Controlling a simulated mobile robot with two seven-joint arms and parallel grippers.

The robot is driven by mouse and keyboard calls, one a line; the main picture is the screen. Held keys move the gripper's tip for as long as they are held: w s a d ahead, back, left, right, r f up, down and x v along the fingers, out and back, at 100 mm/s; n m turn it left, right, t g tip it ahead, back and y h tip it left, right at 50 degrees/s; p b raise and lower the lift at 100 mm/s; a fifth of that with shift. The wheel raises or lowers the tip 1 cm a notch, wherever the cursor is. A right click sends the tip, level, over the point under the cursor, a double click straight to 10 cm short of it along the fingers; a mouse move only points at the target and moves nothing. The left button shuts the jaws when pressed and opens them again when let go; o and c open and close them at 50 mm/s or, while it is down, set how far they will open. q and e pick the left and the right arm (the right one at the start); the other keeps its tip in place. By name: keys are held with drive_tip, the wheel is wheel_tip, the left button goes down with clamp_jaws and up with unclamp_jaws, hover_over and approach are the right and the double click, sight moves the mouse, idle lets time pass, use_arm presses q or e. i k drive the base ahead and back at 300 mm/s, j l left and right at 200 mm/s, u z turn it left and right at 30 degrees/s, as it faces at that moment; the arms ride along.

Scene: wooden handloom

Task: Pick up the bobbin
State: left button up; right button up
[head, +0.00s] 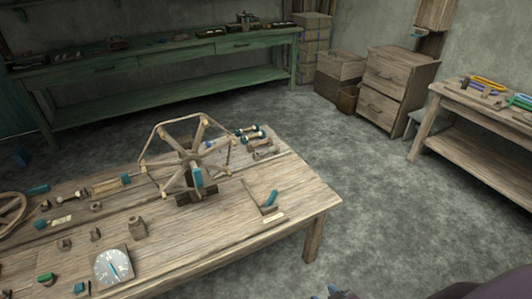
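Several small spool-shaped pieces with teal and pale ends lie at the far right part of the wooden table, just right of the winding wheel; one likely bobbin (248,132) is among them. Another spindle-like piece (110,186) with a pale winding lies left of the wheel. I cannot tell which one the task means. A dark piece with bluish bits, seemingly my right gripper (336,292), shows at the bottom edge, cut off, apart from the table and from all the spools. Its fingers cannot be made out. My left gripper is not in view.
The spoked winding wheel (197,158) stands upright on the table (240,222), close to the spools. A dial (112,267), small blocks and an angled tool (268,200) lie nearer. A green bench (160,65), drawers (396,80) and a side table (485,105) stand around open floor.

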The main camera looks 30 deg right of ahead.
sight(262, 153)
drive_tip(key=i+l, duration=0.2)
drive_tip(key=l, duration=0.15)
drive_tip(key=i+l, duration=0.2)
drive_tip(key=l, duration=0.15)
drive_tip(key=i+l, duration=0.2)
drive_tip(key=l, duration=0.15)
drive_tip(key=i+l, duration=0.2)
drive_tip(key=l, duration=0.2)
drive_tip(key=i+l+u, duration=0.1)
drive_tip(key=l, duration=0.25)
drive_tip(key=i, duration=0.1)
